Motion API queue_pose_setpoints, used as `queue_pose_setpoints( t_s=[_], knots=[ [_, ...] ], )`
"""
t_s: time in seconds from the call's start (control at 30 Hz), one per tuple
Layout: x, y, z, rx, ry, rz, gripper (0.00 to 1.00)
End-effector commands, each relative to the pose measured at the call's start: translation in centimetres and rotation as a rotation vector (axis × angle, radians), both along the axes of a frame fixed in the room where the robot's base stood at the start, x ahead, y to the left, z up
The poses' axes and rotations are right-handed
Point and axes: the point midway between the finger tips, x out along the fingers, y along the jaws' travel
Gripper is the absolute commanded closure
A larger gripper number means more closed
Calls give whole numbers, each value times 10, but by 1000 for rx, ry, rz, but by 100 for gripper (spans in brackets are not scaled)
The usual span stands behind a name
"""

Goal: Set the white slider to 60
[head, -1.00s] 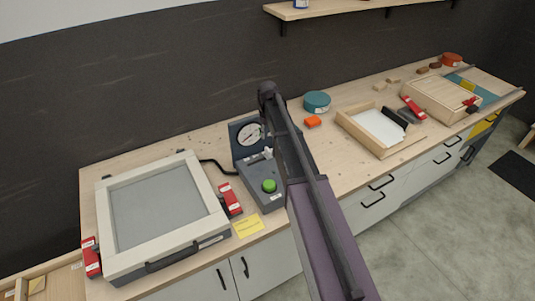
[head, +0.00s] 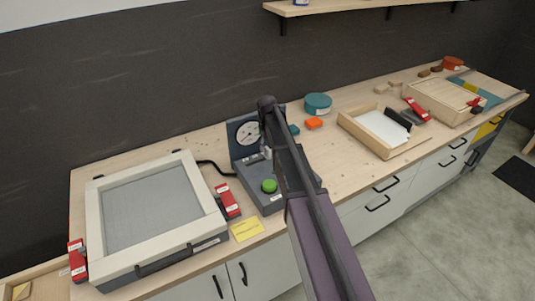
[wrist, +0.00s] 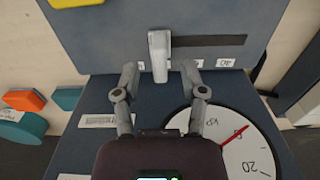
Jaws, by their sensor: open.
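The white slider (wrist: 158,55) is an upright pale knob on a dark grey-blue control box in the wrist view. Its dark slot (wrist: 210,41) runs off to the right of the knob. A small label reading 40 (wrist: 225,62) lies below the slot; other labels are partly hidden by my fingers. My gripper (wrist: 160,70) is open, one fingertip on each side of the knob, with visible gaps. In the head view my arm hides most of the gripper and part of the control box (head: 262,201).
A round dial gauge (head: 249,132) with a red needle (wrist: 236,134) is on the box, with a green button (head: 269,186). A framed screen (head: 155,208) is at left. An orange block (head: 314,123) and teal tin (head: 318,104) lie behind the arm.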

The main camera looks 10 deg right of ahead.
Motion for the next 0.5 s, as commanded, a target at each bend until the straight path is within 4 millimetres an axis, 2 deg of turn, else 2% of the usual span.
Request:
queue_pose_setpoints(
  t_s=[0.03, 0.2, 0.5],
  knots=[
    [0, 0, -7, 0, 0, 0, 46],
    [0, 0, -15, 0, 0, 0, 46],
    [0, 0, -18, 0, 0, 0, 46]
  ],
)
